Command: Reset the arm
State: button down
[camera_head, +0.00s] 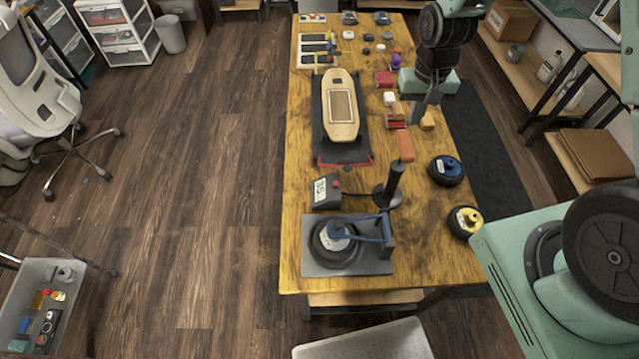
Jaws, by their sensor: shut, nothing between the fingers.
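My gripper (418,116) is at the end of my arm, over the right side of the wooden workbench (262,0). Its fingers are small and dark in this view and look shut, with nothing seen between them. It points down near some small red, white and orange items on the bench. I cannot tell its exact height above them. Black joints of my arm hide part of the bench's far right side.
A wooden board (341,84) lies on a dark stand at the bench's middle. A wheel fixture (347,262) with a blue lever stands at the near end. Two black wheels (446,172) sit at the right edge. The floor (200,200) left of the bench is clear.

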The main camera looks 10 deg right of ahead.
dwell(0.4)
jog(key=shift+a, duration=0.3)
jog(key=s+a+r+n+y+b, duration=0.1)
jog(key=s+a+r+n+b, duration=0.15)
jog(key=s+a+b, duration=0.35)
jog(key=s+a+r+n+b, duration=0.1)
jog(key=s+a+n+b, duration=0.2)
jog(key=a, duration=0.5)
jog(key=s+a+n+b, duration=0.4)
jog(key=s, duration=1)
jog(key=shift+s+a+n+b, duration=0.2)
jog(key=shift+s+n+b, duration=0.15)
jog(key=shift+s, duration=0.05)
jog(key=shift+a+r, duration=0.1)
jog(key=shift+a, duration=0.05)
